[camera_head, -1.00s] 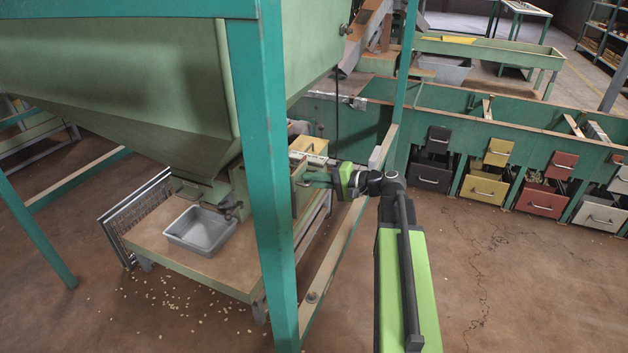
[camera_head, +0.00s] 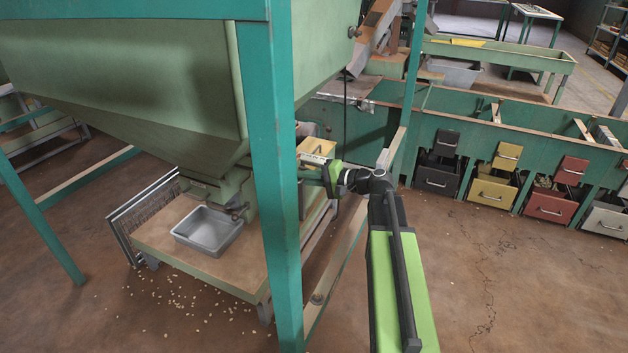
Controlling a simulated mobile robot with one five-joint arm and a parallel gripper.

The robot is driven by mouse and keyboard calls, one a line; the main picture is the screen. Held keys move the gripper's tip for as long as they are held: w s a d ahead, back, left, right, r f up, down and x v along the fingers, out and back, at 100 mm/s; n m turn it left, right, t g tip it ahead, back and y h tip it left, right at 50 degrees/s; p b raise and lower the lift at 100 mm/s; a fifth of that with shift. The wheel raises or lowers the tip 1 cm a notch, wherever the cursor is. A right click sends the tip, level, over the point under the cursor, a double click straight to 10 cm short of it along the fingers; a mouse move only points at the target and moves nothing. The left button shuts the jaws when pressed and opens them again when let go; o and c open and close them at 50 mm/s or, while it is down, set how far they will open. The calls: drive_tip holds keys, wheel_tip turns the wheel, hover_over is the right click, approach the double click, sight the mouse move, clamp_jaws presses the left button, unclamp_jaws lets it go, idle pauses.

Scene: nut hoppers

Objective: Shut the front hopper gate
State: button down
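The large green hopper (camera_head: 130,90) hangs in a teal frame at the left. Its narrow outlet (camera_head: 215,188) sits low over a wooden stand, with a small dark gate fitting or handle (camera_head: 236,211) at its right side. I cannot tell how far the gate is open. A grey metal tray (camera_head: 208,231) stands below the outlet. My gripper (camera_head: 311,174) reaches left from my green and black arm, to the right of the outlet. Its fingertips are partly hidden behind the teal post, so their opening and any contact with the gate do not show.
The teal front post (camera_head: 270,190) stands between the outlet and my arm. A wooden stand (camera_head: 190,262) bears the tray. Pale nuts (camera_head: 185,305) lie scattered on the floor. Coloured drawers (camera_head: 493,190) line the right side. The floor at front right is clear.

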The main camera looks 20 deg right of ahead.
drive_tip(key=shift+w+a, duration=0.1)
drive_tip(key=shift+a, duration=0.05)
drive_tip(key=c, duration=1.5)
unclamp_jaws()
drive_tip(key=p+v, duration=0.2)
drive_tip(key=v, duration=0.6)
drive_tip(key=p+v, duration=0.1)
drive_tip(key=v, duration=0.8)
drive_tip(key=shift+s+d+f+p, duration=0.15)
drive_tip(key=shift+s+d+p, duration=0.05)
drive_tip(key=shift+p, duration=0.15)
